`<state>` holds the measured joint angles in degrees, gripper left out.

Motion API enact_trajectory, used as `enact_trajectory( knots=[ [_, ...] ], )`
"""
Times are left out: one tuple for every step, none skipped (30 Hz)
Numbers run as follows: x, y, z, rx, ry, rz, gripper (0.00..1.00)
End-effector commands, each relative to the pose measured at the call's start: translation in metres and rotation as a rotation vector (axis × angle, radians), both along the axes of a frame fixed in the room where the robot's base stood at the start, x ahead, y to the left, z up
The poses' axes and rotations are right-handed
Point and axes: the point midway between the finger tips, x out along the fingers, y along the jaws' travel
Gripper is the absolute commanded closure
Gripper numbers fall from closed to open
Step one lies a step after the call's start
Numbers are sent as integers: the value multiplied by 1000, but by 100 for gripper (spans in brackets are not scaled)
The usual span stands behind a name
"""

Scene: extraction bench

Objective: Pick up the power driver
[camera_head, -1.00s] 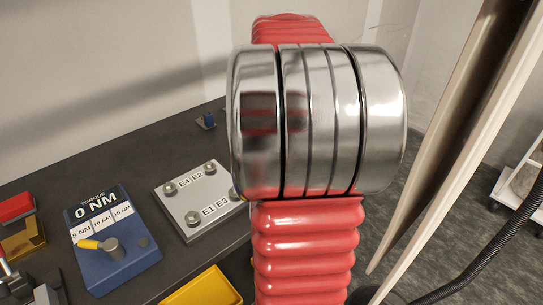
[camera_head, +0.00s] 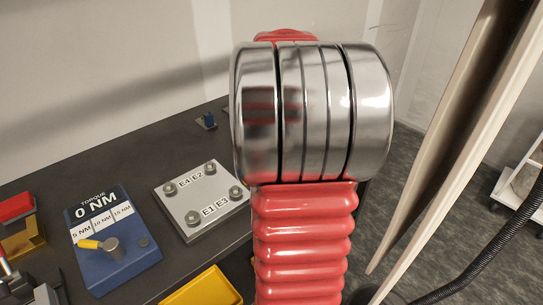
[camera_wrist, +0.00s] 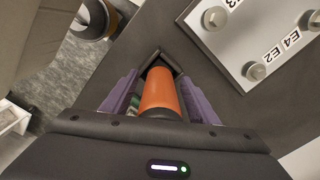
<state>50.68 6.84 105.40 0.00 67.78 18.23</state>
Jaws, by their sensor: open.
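In the wrist view an orange cylinder with a dark end (camera_wrist: 158,92), which looks like the power driver, lies between the purple-padded fingers of my gripper (camera_wrist: 160,86). The fingers stand apart on its left and right. I cannot tell whether either pad touches it. A dark V-shaped edge shows just beyond its far end. In the head view my red and silver arm fills the middle, and neither my gripper nor the driver can be made out.
On the dark bench (camera_head: 120,160) are a grey plate with bolts marked E1 to E4 (camera_head: 205,203), a blue torque panel reading 0 NM (camera_head: 128,262) and a yellow tray (camera_head: 203,287). A red item (camera_head: 15,206) is at the left. A pale upright panel (camera_head: 450,140) stands right of my arm.

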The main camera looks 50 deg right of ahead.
Motion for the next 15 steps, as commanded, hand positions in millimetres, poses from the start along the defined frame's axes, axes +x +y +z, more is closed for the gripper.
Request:
enact_trajectory(
  knots=[
    [0, 0, 0, 0, 0, 0, 46],
    [0, 0, 0, 0, 0, 0, 46],
    [0, 0, 0, 0, 0, 0, 46],
    [0, 0, 0, 0, 0, 0, 46],
    [0, 0, 0, 0, 0, 0, 46],
    [0, 0, 0, 0, 0, 0, 46],
    [0, 0, 0, 0, 0, 0, 46],
    [0, 0, 1, 0, 0, 0, 46],
    [0, 0, 1, 0, 0, -1, 46],
    [0, 0, 1, 0, 0, -1, 46],
    [0, 0, 1, -1, 0, -1, 46],
    [0, 0, 1, 0, 0, -1, 46],
    [0, 0, 1, -1, 0, -1, 46],
    [0, 0, 1, -1, 0, -1, 48],
    [0, 0, 1, -1, 0, -1, 51]
  ],
)
